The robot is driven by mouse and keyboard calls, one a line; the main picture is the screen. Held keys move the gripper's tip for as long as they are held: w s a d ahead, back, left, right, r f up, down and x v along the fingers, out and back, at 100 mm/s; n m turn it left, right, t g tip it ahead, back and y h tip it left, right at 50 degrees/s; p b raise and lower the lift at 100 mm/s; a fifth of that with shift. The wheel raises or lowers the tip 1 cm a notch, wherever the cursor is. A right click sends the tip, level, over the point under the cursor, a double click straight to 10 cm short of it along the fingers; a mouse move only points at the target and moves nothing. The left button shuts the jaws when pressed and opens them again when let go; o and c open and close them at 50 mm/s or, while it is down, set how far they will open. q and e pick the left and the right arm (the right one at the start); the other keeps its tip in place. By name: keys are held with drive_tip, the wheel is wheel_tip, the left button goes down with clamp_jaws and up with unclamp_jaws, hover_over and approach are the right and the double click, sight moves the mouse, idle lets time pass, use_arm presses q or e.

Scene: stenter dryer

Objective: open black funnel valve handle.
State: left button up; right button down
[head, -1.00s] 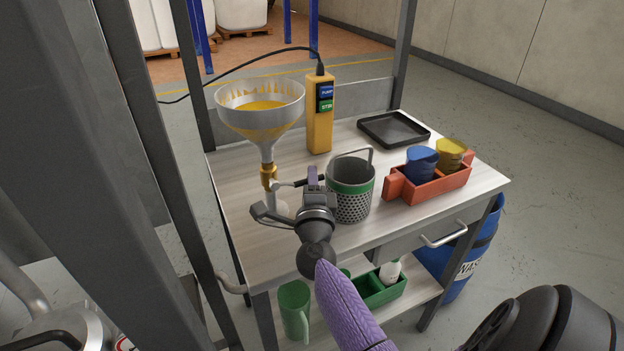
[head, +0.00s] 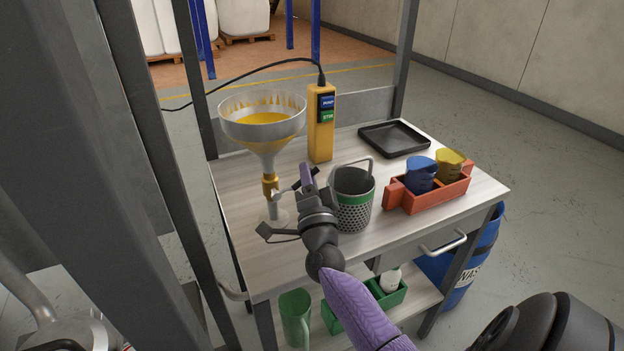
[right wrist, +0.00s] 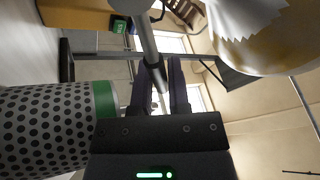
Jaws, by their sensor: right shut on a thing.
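The funnel (head: 262,128) holds yellow liquid and stands at the left of the bench in the head view. Its brass valve (head: 270,186) sits on the stem below the cone. The valve handle (head: 289,188) sticks out to the right of the valve; in the right wrist view its grey rod (right wrist: 146,38) runs down between my fingers. My right gripper (head: 305,177) is shut on the handle's black end (right wrist: 157,76), with purple fingers (right wrist: 160,90) on either side. The fingers partly hide the handle in the head view. My left gripper is out of view.
A perforated metal basket (head: 354,204) with a green band stands close to the right of my gripper. A yellow control box (head: 320,135), black tray (head: 394,137) and red caddy (head: 429,198) with blue and yellow items are on the bench. A frame post (head: 172,170) rises at left.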

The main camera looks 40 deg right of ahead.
sight(290, 191)
drive_tip(key=n, duration=0.1)
drive_tip(key=r+n+t+y, duration=0.1)
drive_tip(key=a+n+p, duration=0.1)
drive_tip(key=n, duration=0.1)
drive_tip(key=shift+w+r+t+y, duration=0.15)
drive_tip(key=shift+r+t+y, duration=0.15)
drive_tip(key=shift+y, duration=0.1)
drive_tip(key=n, duration=0.1)
drive_tip(key=n+y, duration=0.1)
drive_tip(key=shift+w+a+r+n+t, duration=0.1)
drive_tip(key=shift+a+r+n+t, duration=0.2)
drive_tip(key=shift+a, duration=0.1)
drive_tip(key=shift+w+a+r+n+t+y+p, duration=0.2)
drive_tip(key=shift+a+n+t+y+p, duration=0.15)
drive_tip(key=shift+n+y, duration=0.5)
drive_tip(key=shift+w+a+r+n+t+y+p, duration=0.15)
drive_tip(key=shift+a+n+t+y+p, duration=0.2)
drive_tip(key=shift+n, duration=0.9)
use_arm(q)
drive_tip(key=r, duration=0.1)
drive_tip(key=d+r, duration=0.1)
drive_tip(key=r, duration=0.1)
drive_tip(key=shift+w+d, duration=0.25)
use_arm(e)
drive_tip(key=shift+a+n+y, duration=0.15)
drive_tip(key=shift+n+y, duration=0.15)
drive_tip(key=shift+n, duration=0.1)
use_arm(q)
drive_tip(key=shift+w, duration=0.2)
